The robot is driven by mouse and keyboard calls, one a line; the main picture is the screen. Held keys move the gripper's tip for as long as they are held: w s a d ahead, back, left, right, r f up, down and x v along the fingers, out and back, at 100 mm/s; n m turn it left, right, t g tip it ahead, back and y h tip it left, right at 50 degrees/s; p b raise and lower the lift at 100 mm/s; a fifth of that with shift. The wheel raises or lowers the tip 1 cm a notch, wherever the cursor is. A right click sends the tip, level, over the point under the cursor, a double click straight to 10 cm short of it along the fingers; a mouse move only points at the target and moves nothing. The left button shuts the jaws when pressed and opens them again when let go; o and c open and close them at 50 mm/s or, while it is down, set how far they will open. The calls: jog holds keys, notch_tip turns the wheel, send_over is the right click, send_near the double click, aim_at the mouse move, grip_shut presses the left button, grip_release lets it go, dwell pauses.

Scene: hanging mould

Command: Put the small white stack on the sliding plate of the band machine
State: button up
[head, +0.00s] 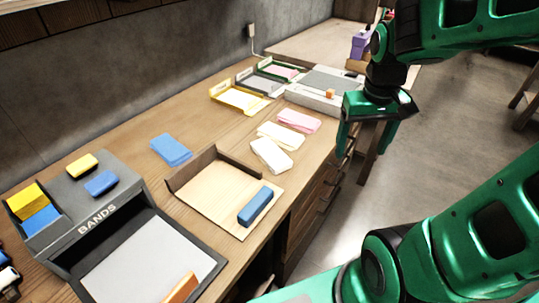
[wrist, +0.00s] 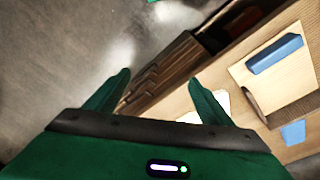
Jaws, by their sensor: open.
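The small white stack (head: 271,154) lies flat on the wooden bench, in front of a cream stack (head: 281,134) and a pink stack (head: 299,120). The band machine (head: 98,212), a grey box marked BANDS, is at the lower left. A light grey plate (head: 150,262) lies in its dark frame; I take it for the sliding plate. My gripper (head: 364,142) is open and empty, right of the stacks and beyond the bench's front edge. In the wrist view its fingers (wrist: 158,78) are apart; a white patch (wrist: 223,99), probably a stack, shows partly behind the right finger.
A wooden tray (head: 208,190) with a dark raised edge and a blue block (head: 255,206) lies between the stacks and machine. A blue stack (head: 170,149) is behind it. Coloured trays (head: 238,99) stand farther back. An orange block (head: 181,288) is at the plate's front.

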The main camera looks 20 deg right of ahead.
jog(key=w+a+f+n+t, duration=0.1)
jog(key=w+a+n, duration=0.3)
jog(key=w, duration=0.5)
jog(key=n+t+y, duration=0.1)
jog(key=n, duration=0.1)
send_near(271, 152)
jog(key=shift+w+d+f+y, duration=0.15)
jog(key=shift+d+f, duration=0.1)
jog(key=shift+f, duration=0.25)
jog(key=shift+w+d+f+y, duration=0.1)
jog(key=shift+d+f+y, duration=0.1)
jog(key=shift+f, duration=0.25)
jog(key=shift+a+x, duration=0.15)
jog(key=shift+x, duration=1.5)
jog(key=shift+a+x, duration=0.15)
jog(key=shift+x, duration=1.5)
jog(key=shift+r, duration=0.1)
jog(key=c, duration=1.3)
